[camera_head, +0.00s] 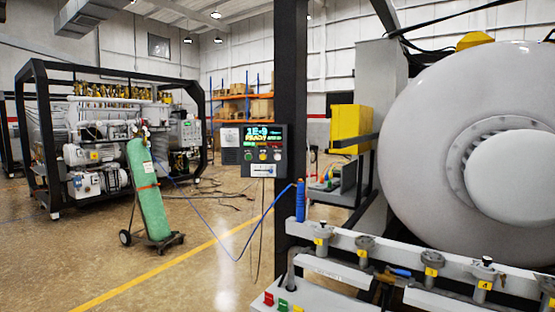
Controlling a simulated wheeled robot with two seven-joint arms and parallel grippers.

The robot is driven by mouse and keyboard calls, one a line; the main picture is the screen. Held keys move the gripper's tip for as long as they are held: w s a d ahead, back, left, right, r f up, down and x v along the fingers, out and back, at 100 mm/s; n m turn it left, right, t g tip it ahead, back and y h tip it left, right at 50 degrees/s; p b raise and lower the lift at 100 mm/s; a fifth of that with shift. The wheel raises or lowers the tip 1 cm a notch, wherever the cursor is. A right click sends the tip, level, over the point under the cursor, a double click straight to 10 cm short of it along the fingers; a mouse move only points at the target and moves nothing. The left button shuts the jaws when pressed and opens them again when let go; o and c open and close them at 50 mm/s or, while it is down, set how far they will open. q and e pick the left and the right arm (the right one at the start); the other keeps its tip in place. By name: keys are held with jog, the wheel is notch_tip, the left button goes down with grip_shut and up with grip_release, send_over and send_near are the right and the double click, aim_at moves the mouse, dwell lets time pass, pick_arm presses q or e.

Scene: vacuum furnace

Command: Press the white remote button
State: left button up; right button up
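A dark control panel (262,143) sits beside the black upright post, left of centre. Its lit display reads "1E-9 READY". A row of small round buttons (263,156) lies under the display; they are too small to tell their colours surely. A white label or slot (262,171) is below them. A pale box (318,297) at the bottom edge carries small red, green and yellow blocks or buttons. I cannot tell which thing is the white remote button. Neither of my grippers is in view.
A black post (291,90) stands mid-view. The large white furnace door (470,140) and a rail with valves (420,262) fill the right. A green gas cylinder (148,190) on a cart and a framed pump skid (100,130) stand left. Open floor (190,270) lies between.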

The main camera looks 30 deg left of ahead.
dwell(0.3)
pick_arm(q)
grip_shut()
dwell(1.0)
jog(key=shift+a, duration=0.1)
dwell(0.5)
